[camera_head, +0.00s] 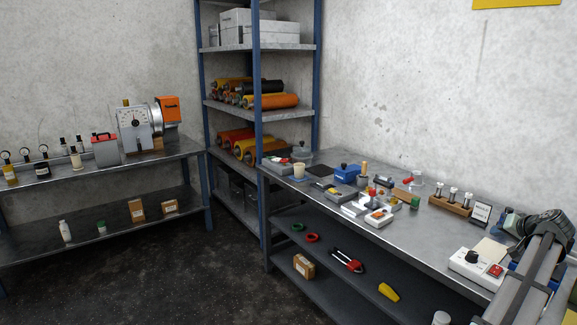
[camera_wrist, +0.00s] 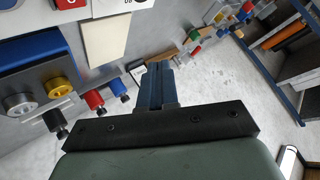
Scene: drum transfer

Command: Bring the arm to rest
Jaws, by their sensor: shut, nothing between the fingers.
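My gripper (camera_wrist: 156,88) shows in the wrist view with its two dark blue-grey fingers pressed together. Nothing is between them. The fingers point away over the grey metal workbench (camera_wrist: 82,138), above its surface. In the head view part of my arm is at the right edge, over the near end of the workbench (camera_head: 340,187); I cannot make out the fingertips there.
In the head view a white control box (camera_head: 476,268) with a black knob and red button is close to my arm. A wooden rack (camera_head: 450,205) and small tools stand farther along. In the wrist view several coloured terminals (camera_wrist: 93,99) are left of my fingers.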

